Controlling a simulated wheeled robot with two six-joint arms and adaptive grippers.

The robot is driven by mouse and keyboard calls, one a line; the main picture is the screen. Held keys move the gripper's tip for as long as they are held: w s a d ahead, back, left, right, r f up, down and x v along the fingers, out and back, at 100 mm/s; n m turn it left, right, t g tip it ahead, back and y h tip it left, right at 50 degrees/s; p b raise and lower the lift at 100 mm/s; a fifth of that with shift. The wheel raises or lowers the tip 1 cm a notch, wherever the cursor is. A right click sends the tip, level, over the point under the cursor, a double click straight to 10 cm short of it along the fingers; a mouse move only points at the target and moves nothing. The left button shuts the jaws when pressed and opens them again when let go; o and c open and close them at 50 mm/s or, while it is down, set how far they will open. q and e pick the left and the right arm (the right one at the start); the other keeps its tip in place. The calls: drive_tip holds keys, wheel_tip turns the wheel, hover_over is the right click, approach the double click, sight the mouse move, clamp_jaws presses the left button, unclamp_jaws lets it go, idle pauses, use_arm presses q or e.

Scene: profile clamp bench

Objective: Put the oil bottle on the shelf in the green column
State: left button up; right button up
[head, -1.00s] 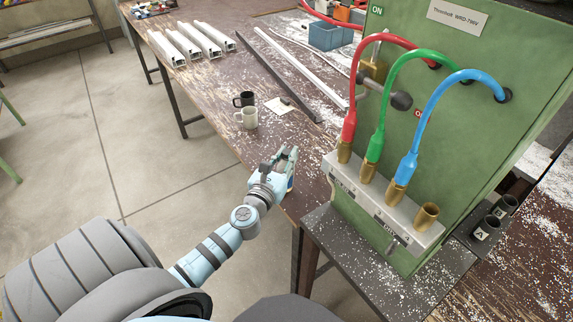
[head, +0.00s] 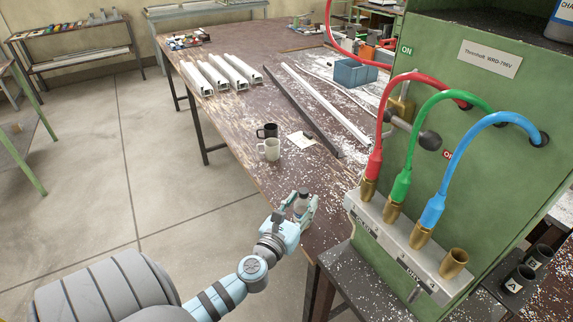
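My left gripper (head: 302,204) is at the near edge of the brown bench, left of the green column. A small pale bottle-like thing with a grey top (head: 301,196) shows between its fingers. It is partly hidden by them, and I cannot tell whether they press on it or whether it is the oil bottle. The green column (head: 425,45) stands at the right, with a dark shelf (head: 480,22) at its upper part. My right gripper is not in view.
Red, green and blue hoses (head: 440,112) arch from the column to a metal block (head: 405,240) in front. A black mug (head: 267,131) and a cream mug (head: 269,150) stand beyond my gripper. White profiles (head: 225,75) and a blue bin (head: 354,72) lie farther back.

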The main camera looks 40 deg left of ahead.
use_arm(q)
drive_tip(key=b+v, duration=0.2)
drive_tip(key=v, duration=0.8)
drive_tip(key=shift+s+d+f, duration=0.25)
drive_tip(key=shift+s, duration=0.05)
